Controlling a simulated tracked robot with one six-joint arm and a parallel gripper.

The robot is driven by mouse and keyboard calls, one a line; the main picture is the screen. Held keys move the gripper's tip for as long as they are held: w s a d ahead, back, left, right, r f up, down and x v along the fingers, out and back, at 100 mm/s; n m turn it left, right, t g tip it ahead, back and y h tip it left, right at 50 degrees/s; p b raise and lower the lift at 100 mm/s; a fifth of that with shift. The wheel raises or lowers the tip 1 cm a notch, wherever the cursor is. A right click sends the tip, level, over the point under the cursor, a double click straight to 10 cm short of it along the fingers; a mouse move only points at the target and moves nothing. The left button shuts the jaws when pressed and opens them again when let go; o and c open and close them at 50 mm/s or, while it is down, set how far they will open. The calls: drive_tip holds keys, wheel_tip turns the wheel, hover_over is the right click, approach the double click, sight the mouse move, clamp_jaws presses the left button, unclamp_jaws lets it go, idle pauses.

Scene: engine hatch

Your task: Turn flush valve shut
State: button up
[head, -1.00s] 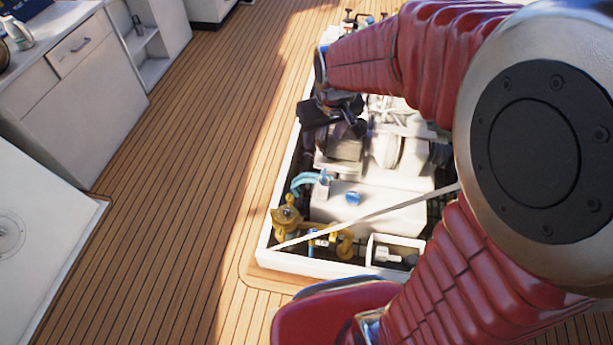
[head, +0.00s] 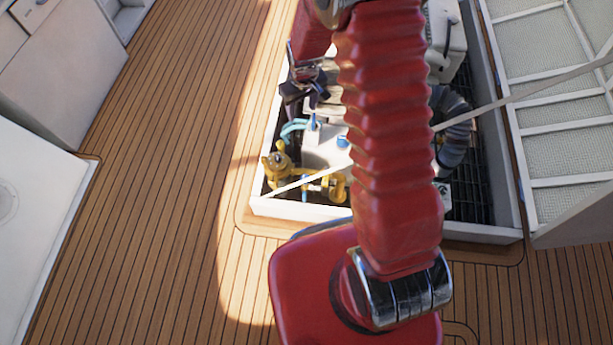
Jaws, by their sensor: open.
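I cannot tell for sure which fitting is the flush valve. A small blue handle (head: 313,122) stands beside light-blue hoses (head: 294,127) near the left wall of the engine hatch. A brass fitting (head: 278,166) sits in the near-left corner, with more brass pipework (head: 334,187) to its right. My gripper (head: 304,100) is open, dark, and above the hatch, just behind the blue handle in the picture. It appears empty and apart from the handle. My red arm hides the middle of the engine.
The white hatch frame (head: 300,209) surrounds the engine. A pale strap (head: 507,98) crosses above it diagonally. A blue cap (head: 343,141) sits on the white engine housing. The raised hatch cover (head: 565,150) stands at right. The wooden deck (head: 170,170) at left is clear.

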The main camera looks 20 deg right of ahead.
wheel_tip(320, 180, down, 12)
drive_tip(key=n+g, duration=0.1)
drive_tip(key=g, duration=0.1)
hover_over(305, 178)
wheel_tip(305, 178, down, 14)
drive_tip(key=shift+s, duration=0.1)
drive_tip(key=shift+f, duration=0.15)
drive_tip(key=shift+f, duration=6.75)
drive_tip(key=shift+c, duration=0.2)
